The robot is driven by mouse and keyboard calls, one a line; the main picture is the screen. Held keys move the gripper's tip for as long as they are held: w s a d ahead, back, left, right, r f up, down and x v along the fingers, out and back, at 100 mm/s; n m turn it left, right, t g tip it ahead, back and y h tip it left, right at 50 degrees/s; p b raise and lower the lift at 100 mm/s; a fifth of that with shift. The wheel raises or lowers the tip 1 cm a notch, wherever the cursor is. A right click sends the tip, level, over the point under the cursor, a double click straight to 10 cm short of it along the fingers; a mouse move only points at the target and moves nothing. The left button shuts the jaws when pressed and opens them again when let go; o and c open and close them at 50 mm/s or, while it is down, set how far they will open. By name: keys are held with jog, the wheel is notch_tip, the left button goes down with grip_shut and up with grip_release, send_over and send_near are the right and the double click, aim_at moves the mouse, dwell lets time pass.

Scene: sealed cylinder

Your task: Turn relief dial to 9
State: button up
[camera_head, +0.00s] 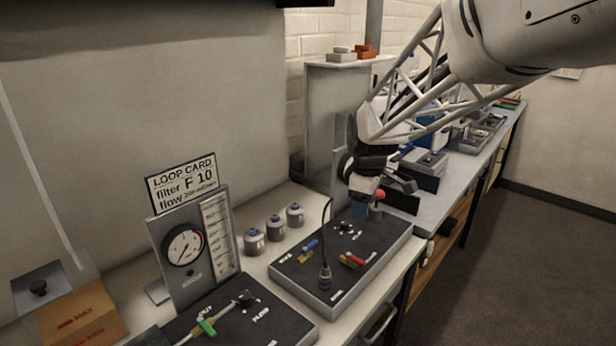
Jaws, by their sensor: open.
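The black-topped valve panel (290,267) lies on the bench in the middle. A small dark dial with white marks (345,228) sits near its back; its lettering is too small to read, so I cannot tell whether it is the relief dial or where it points.
The valve panel carries a blue-handled valve (308,245), a red-and-yellow valve (354,260) and an upright cabled probe (325,277). Several small canisters (276,228) stand left of it. A gauge board (184,246) with a "LOOP CARD" sign (182,183) stands further left.

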aim_at(345, 223)
jog(key=w+f+n, duration=0.2)
jog(key=w, duration=0.3)
jog(key=w+f+n, duration=0.2)
jog(key=w+f, duration=0.1)
jog(key=w, duration=0.1)
jog(key=w+a+f+n, duration=0.1)
jog(key=w+f+n, duration=0.1)
jog(key=w, duration=0.3)
jog(key=shift+w+f+g, duration=0.35)
jog(key=shift+f+g, duration=0.05)
jog(key=shift+f, duration=0.25)
jog(key=shift+f, duration=0.1)
jog(key=shift+f, duration=3.8)
jog(key=c, duration=0.9)
jog(key=shift+c, duration=0.2)
